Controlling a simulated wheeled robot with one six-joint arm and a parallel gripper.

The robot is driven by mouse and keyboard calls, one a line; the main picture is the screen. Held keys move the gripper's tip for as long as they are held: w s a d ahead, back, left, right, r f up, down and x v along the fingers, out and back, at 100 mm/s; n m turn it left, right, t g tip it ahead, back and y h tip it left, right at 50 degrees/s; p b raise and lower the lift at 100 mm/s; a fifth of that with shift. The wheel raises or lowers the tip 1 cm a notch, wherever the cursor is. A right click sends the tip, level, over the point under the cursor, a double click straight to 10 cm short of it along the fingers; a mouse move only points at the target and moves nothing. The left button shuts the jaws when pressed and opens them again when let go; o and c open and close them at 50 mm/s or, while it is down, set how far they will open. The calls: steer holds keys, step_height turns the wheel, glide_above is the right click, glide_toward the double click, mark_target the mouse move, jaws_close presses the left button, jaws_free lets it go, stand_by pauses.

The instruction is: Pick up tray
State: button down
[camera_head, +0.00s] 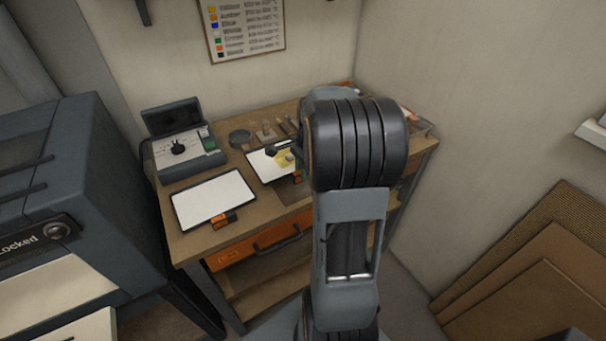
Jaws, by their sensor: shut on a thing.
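Two flat trays lie on the wooden workbench. The left tray (213,199) is white with a dark rim and an orange tab at its front edge. The right tray (262,166) has a white surface with a yellow patch, and my arm hides its right part. An orange tab shows at its front, beside my arm. I cannot tell whether the tray is raised off the bench.
A control box (183,141) with a knob stands at the bench's back left. A large cabinet marked "Locked" (45,215) stands left. Brown boards (525,275) lean at the right wall.

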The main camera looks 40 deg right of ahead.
steer(key=s+a+r+p, duration=0.1)
steer(key=s+a+r, duration=0.3)
steer(key=s+r, duration=0.5)
steer(key=shift+s+a+r, duration=0.25)
steer(key=shift+s+a, duration=0.05)
steer(key=shift+s, duration=0.2)
